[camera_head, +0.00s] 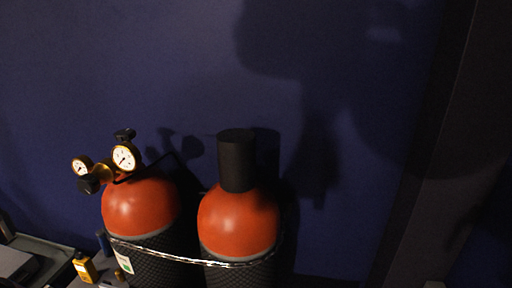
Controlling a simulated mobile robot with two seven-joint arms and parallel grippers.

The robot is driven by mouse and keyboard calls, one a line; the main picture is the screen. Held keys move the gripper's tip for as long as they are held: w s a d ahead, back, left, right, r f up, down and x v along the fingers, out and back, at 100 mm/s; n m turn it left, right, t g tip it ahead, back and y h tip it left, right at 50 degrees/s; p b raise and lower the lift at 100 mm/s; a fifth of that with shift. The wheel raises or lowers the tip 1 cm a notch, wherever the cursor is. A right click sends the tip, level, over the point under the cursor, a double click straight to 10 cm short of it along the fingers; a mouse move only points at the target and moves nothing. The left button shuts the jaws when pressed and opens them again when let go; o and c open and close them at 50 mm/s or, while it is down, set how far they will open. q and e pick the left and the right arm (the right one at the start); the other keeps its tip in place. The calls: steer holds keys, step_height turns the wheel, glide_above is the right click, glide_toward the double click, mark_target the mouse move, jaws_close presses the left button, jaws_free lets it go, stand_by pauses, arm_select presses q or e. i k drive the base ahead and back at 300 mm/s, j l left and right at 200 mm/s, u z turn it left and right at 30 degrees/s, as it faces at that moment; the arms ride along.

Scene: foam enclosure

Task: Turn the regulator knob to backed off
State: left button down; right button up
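The regulator (104,169) is brass with two round white-faced gauges and sits on top of the left gas cylinder (140,208), which has an orange shoulder. A black knob (89,184) sticks out at the regulator's lower left, below the smaller gauge (82,166). Another black knob (124,135) stands at the top, above the larger gauge (124,157). I cannot tell the setting of either knob from this view. Neither of my grippers shows in the head view.
A second orange-topped cylinder (238,222) with a tall black cap (237,160) stands to the right. A chain (222,263) runs across both cylinders. A yellow device (85,268) and a grey bench (38,252) are at lower left. A dark blue wall (180,70) stands behind.

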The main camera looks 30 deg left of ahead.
mark_target(87, 184)
steer(key=u, duration=1.85)
